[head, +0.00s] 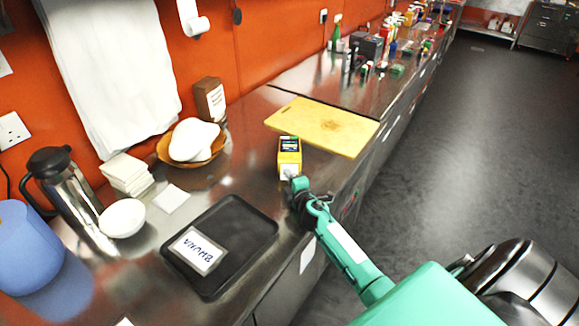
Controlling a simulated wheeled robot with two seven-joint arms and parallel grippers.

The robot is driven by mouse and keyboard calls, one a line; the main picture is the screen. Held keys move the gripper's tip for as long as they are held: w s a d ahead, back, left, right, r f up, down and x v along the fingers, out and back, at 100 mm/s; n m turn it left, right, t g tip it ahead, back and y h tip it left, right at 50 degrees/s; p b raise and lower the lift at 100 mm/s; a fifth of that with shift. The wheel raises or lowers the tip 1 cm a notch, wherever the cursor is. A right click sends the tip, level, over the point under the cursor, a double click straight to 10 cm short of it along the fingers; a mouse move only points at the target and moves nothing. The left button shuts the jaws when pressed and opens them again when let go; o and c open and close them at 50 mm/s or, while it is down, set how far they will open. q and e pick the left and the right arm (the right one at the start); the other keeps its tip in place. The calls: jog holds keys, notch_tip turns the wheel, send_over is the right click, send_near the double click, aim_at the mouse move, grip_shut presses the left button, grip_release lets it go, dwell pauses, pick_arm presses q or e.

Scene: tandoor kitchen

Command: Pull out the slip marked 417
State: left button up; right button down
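A yellow box-shaped device (290,158) with a dark top panel stands on the steel counter. A small white slip (288,171) shows at its near face; any number on it is too small to read. My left gripper is not in view.
A black tray (262,222) with a white card lettered BHUNA, upside down, lies left of my arm. A wooden board (340,124) lies behind the device. A flask (70,195), white bowl (122,217) and basket (168,150) stand left. Open floor lies right.

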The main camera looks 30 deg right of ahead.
jog(key=shift+s+a+r+p, duration=0.15)
jog(key=shift+s+a, duration=0.3)
jog(key=shift+s, duration=0.3)
jog(key=shift+s+a+f+p, duration=0.15)
jog(key=shift+s+a, duration=0.3)
jog(key=shift+s, duration=0.25)
jog(key=shift+r, duration=0.1)
jog(key=r+p, duration=0.1)
jog(key=s+r+p, duration=0.1)
jog(key=r+p, duration=0.1)
jog(key=a+r+p, duration=0.1)
jog(key=r+p, duration=0.1)
jog(key=shift+s+r, duration=0.1)
jog(key=shift+s, duration=0.25)
